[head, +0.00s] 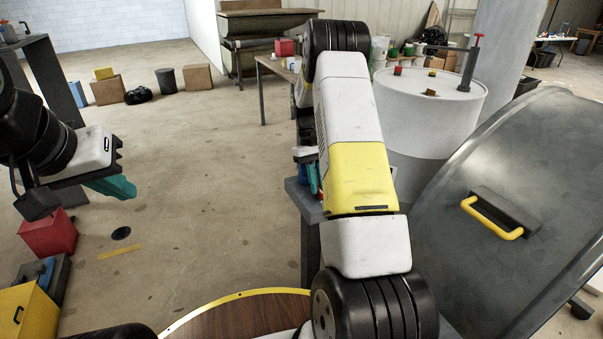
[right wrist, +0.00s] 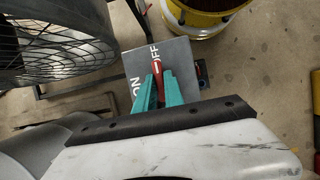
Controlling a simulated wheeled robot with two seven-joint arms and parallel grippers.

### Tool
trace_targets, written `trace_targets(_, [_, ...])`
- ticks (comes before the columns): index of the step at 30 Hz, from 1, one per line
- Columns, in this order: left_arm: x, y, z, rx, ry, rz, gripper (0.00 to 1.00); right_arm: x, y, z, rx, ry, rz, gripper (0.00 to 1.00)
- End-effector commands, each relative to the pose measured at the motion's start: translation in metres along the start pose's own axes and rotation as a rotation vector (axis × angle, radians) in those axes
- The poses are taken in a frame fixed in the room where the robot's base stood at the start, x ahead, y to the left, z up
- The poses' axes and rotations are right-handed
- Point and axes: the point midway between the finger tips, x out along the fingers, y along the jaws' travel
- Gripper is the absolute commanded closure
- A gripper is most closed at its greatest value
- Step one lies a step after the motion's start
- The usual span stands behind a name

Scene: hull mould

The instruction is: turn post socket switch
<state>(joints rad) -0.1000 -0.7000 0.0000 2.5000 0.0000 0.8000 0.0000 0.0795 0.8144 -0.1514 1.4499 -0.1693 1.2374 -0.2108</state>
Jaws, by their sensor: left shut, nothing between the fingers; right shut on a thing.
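In the right wrist view a grey switch plate (right wrist: 180,58) bears the words ON and OFF. A red switch lever (right wrist: 156,66) lies between the teal fingers of my right gripper (right wrist: 158,88), which is shut on it. The lever's far end is by the OFF lettering; ON is to the lower left. In the head view the grey post top (head: 299,197) shows beside my right arm, which hides most of the switch. A little teal of my right gripper (head: 314,178) shows there. My left gripper (head: 114,187) is shut and empty, off to the left above the floor.
A dark hull mould (head: 530,150) with a yellow handle (head: 490,219) fills the right. A white drum (head: 430,110) stands behind it. A round wooden top (head: 240,315) is close in front. Open floor lies at left centre, with a red box (head: 48,234) nearby.

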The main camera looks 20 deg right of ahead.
Motion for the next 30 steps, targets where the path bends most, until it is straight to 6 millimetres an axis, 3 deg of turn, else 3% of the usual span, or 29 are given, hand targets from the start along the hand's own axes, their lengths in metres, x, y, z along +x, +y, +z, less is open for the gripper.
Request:
trace_targets(3, [0.0, 0.0, 0.0, 0.0, 0.0, 0.0, 1.0, -0.001, 0.0, -0.001, 0.002, 0.004, 0.0, 1.0])
trace_targets(4, [0.0, 0.0, 0.0, 0.0, 0.0, 0.0, 1.0, -0.001, 0.0, -0.001, 0.002, 0.004, 0.0, 0.83])
trace_targets(7, [0.0, 0.0, 0.0, 0.0, 0.0, 0.0, 1.0, -0.001, 0.0, 0.0, 0.001, 0.003, 0.0, 0.65])
trace_targets(19, [0.0, 0.0, 0.0, 0.0, 0.0, 0.0, 1.0, -0.007, 0.0, -0.001, 0.0, 0.003, 0.001, 0.65])
trace_targets(30, [0.0, 0.0, 0.0, 0.0, 0.0, 0.0, 1.0, -0.066, 0.0, -0.001, 0.0, 0.004, 0.001, 0.65])
